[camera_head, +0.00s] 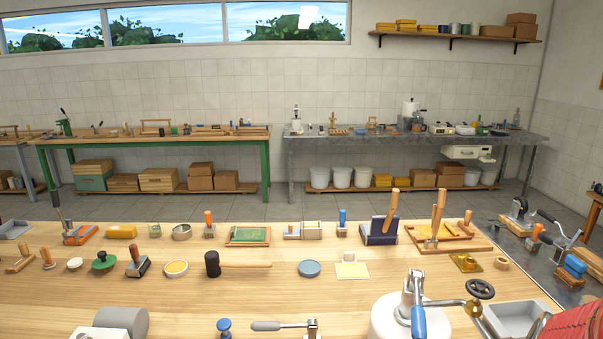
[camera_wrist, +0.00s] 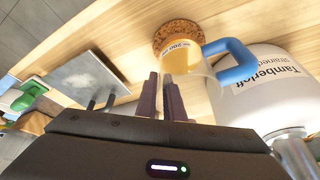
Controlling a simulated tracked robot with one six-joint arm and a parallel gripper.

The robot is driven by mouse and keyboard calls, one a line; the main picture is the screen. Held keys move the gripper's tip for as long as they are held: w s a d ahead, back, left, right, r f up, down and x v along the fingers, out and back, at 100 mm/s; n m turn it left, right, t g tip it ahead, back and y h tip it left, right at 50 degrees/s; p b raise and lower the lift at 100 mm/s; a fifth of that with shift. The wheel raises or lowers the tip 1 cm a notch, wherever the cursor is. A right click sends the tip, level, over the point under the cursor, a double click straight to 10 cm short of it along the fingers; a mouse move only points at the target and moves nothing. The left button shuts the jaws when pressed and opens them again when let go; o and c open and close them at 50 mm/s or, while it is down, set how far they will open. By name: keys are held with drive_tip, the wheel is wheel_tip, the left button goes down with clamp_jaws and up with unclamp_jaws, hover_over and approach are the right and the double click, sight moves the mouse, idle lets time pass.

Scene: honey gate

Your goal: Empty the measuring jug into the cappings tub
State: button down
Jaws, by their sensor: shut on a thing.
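The measuring jug (camera_wrist: 181,62) shows in the wrist view as a clear vessel with amber liquid, a white label and a blue handle (camera_wrist: 235,62). Its far end is at a round cork piece (camera_wrist: 180,32); I cannot tell whether the two touch. My gripper (camera_wrist: 164,100) has its two dark purple fingers close together at the jug, shut on it. The lower part of the jug in the picture is hidden by the fingers and gripper body. Neither my gripper nor the jug shows in the head view. I cannot make out which container is the cappings tub.
A white labelled tank (camera_wrist: 262,92) stands close beside the jug's handle; a white tank (camera_head: 390,318) with a metal lever is at the head view's bottom. A grey tray (camera_head: 515,318) lies right of it. Tools crowd the wooden bench (camera_head: 290,292), with bare wood between.

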drive_tip(key=shift+f, duration=0.95)
drive_tip(key=c, duration=1.8)
unclamp_jaws()
drive_tip(key=shift+r, duration=0.1)
drive_tip(key=v, duration=1.3)
drive_tip(key=shift+r, duration=0.25)
drive_tip(key=shift+s+a, duration=0.15)
drive_tip(key=shift+s, duration=0.05)
